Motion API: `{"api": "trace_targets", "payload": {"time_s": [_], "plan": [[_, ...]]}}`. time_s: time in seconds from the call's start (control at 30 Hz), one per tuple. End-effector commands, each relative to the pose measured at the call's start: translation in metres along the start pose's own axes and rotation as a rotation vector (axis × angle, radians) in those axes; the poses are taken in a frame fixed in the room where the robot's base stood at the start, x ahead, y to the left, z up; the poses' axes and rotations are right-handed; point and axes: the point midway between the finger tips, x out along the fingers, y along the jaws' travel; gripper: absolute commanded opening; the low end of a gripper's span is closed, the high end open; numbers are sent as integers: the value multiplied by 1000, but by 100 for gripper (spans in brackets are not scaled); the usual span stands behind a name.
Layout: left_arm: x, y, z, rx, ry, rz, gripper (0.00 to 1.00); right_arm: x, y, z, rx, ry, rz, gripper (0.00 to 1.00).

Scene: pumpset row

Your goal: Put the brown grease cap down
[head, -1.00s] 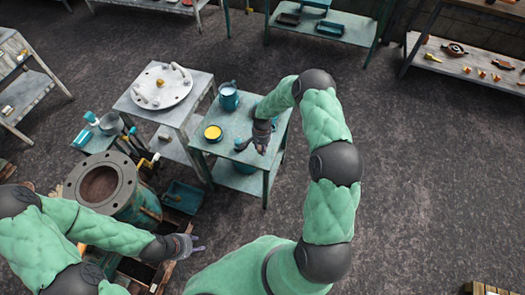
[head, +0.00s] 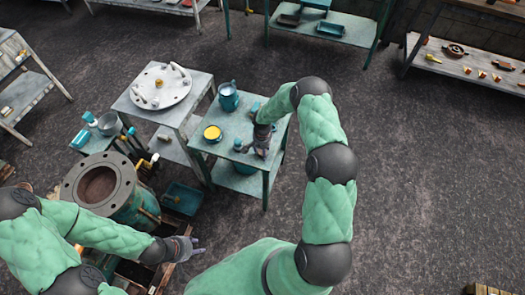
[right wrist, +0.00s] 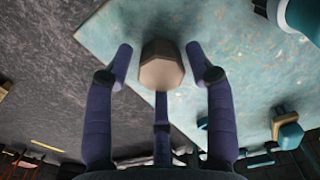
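The brown grease cap (right wrist: 161,66) shows as a faceted brown piece between the fingers of my right gripper (right wrist: 161,62) in the right wrist view. A narrow gap shows between the cap and the finger on each side, so the gripper looks open around it.
On the table stand a teal pot (head: 228,97), a yellow-topped tin (head: 212,133) and a small teal piece (head: 238,144) close to my right gripper. A neighbouring table holds a round white plate (head: 160,86) with parts. Open floor lies to the right.

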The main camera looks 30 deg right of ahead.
Motion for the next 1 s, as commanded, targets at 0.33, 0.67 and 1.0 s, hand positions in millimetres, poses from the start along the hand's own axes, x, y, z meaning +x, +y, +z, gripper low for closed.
{"api": "trace_targets", "payload": {"time_s": [0.33,0.67,1.0], "plan": [[-1,0,0,0,0,0,40,-1,0,0,0,0,0,64],[-14,5,0,0,0,0,40,-45,-1,-1,1,3,-2,64],[-26,9,1,0,0,0,40,-107,0,0,1,2,-1,64]]}}
